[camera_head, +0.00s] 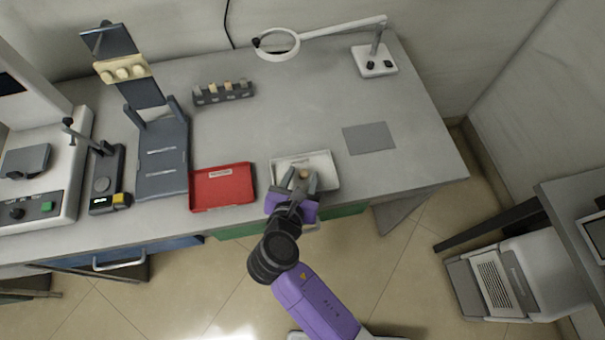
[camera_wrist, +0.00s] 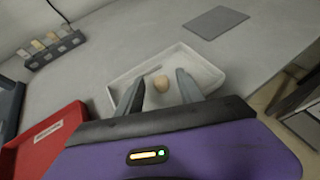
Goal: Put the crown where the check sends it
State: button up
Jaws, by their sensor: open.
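The crown (camera_wrist: 161,83) is a small, tan, rounded piece lying in the white tray (camera_wrist: 207,70). In the head view the crown (camera_head: 304,174) shows between my fingertips, inside the white tray (camera_head: 322,160). My gripper (camera_wrist: 160,92) is open, with one finger on each side of the crown and gaps on both sides. In the head view my gripper (camera_head: 303,183) reaches over the tray's front edge. I cannot tell how high the fingertips are above the tray floor. The red tray (camera_head: 222,187) stands just left of the white tray and is empty; it also shows in the wrist view (camera_wrist: 45,140).
A dark block with several samples (camera_head: 223,92) stands at the back. A grey mat (camera_head: 369,137) lies to the right. A magnifier lamp (camera_head: 375,65) stands back right. A dark stand (camera_head: 160,155), a gauge (camera_head: 107,180) and a machine (camera_head: 40,180) fill the left. The table's middle is clear.

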jog(key=v, duration=1.1)
jog(key=s+d+f+m+g+y, duration=0.1)
jog(key=s+d+f+m+y, duration=0.15)
jog(key=s+d+m, duration=0.35)
jog(key=s+d+f+m+g+y, duration=0.1)
jog(key=s+d+f+m, duration=0.25)
jog(key=d+m, duration=0.5)
jog(key=s+d+r+m+t, duration=0.1)
jog(key=s+d+r+m, duration=0.2)
jog(key=r+m, duration=0.3)
jog(key=s+d+r+m+t+h, duration=0.1)
jog(key=s+d+r+m+t, duration=0.1)
jog(key=r+m, duration=0.4)
jog(key=s+d+r+m+t, duration=0.2)
jog(key=s+d+r+m, duration=0.3)
jog(key=s+m, duration=0.1)
jog(key=shift+r+m, duration=0.4)
jog(key=shift+m, duration=0.45)
jog(key=shift+h, duration=0.25)
